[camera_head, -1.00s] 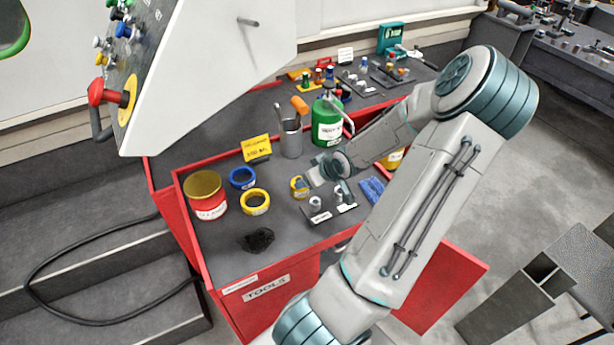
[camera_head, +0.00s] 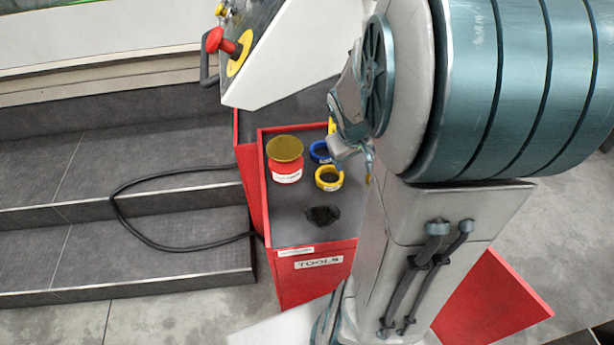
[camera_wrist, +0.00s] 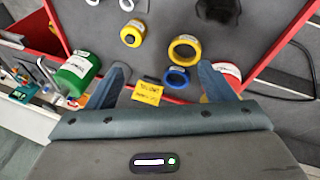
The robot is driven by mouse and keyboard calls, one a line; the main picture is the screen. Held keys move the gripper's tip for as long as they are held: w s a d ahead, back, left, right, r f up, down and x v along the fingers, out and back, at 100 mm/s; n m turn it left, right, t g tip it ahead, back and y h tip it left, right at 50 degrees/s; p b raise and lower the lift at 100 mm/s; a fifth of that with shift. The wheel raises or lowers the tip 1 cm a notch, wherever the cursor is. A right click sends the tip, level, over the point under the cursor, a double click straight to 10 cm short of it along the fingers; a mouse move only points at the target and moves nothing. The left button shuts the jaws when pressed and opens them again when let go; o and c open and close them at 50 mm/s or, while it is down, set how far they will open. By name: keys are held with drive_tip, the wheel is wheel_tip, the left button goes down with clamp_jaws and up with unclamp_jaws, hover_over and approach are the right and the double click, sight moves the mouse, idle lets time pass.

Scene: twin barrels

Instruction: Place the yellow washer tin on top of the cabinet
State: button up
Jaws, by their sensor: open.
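A yellow round tin (camera_head: 328,178) with a dark inside stands on the grey top of the red cabinet (camera_head: 305,262), which is labelled TOOLS. In the wrist view this larger yellow tin (camera_wrist: 185,48) is just beyond a blue round tin (camera_wrist: 176,78). A smaller yellow tin (camera_wrist: 133,33) stands to its left. I cannot read which yellow one is the washer tin. My gripper (camera_wrist: 163,68) is open and empty, with its fingers spread above the cabinet top. In the head view my arm hides much of the gripper and the cabinet's right side.
A red tin with a yellow lid (camera_head: 285,172) stands at the cabinet's left, near a black patch (camera_head: 322,215). In the wrist view, a yellow sign (camera_wrist: 148,92) and a green can (camera_wrist: 75,73) are near the fingers. A white machine panel (camera_head: 295,60) rises behind.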

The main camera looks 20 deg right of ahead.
drive_tip(key=s+a+r+y, duration=0.1)
drive_tip(key=s+a+r, duration=0.3)
drive_tip(key=a, duration=0.4)
drive_tip(key=s+a+r+t+y, duration=0.1)
drive_tip(key=s+a+r+y, duration=0.1)
drive_tip(key=s+a+r, duration=0.3)
drive_tip(key=a, duration=0.3)
drive_tip(key=shift+s+r, duration=0.25)
drive_tip(key=shift+s, duration=0.15)
